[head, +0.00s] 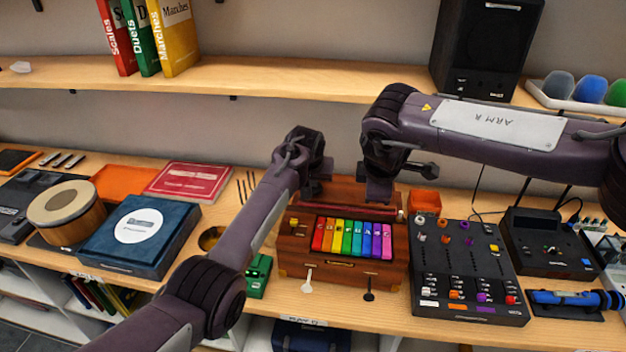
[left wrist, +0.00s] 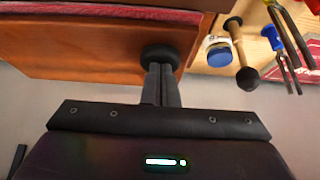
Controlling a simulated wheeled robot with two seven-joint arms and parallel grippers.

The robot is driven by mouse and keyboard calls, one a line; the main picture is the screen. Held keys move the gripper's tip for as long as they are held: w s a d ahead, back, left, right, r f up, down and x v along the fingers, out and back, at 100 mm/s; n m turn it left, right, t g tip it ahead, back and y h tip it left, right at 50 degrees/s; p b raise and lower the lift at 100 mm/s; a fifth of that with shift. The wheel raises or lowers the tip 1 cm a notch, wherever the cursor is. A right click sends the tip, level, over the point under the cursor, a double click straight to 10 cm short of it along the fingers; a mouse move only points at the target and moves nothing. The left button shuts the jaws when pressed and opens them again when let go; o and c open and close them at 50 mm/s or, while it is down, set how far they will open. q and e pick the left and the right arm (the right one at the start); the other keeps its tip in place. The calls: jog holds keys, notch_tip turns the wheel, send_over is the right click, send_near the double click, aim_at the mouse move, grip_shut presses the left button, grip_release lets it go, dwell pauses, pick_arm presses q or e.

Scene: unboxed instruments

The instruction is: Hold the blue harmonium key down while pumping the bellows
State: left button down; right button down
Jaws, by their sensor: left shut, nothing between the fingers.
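The reddish-brown wooden harmonium (head: 295,262) stands on the bench in the middle of the head view, its rainbow keys facing me. The blue key (head: 366,241) is right of the middle of the row, uncovered. My left gripper (head: 316,190) is over the harmonium's back left part. In the left wrist view its fingers (left wrist: 161,82) are together beside a brown wooden panel (left wrist: 85,45), with a round black knob (left wrist: 160,57) at their tips; contact is unclear. My right gripper (head: 379,192) is over the back right part, fingertips unclear. The arms hide most of the bellows area.
A black mixer (head: 470,285) stands close on the right, a small green box (head: 257,277) on the left. A blue case (head: 138,235) and a drum (head: 66,212) are farther left. A shelf (head: 270,75) runs behind, above the bench.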

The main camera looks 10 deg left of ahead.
pick_arm(q)
jog(key=shift+f+b, duration=0.45)
jog(key=shift+f, duration=0.95)
notch_tip(320, 180, up, 3)
jog(key=p, duration=0.3)
jog(key=shift+w+r, duration=0.1)
jog(key=shift+f, duration=0.3)
jog(key=shift+f+b, duration=0.85)
jog(key=shift+f, duration=0.5)
notch_tip(320, 180, up, 4)
jog(key=p, duration=0.4)
jog(key=shift+r, duration=0.1)
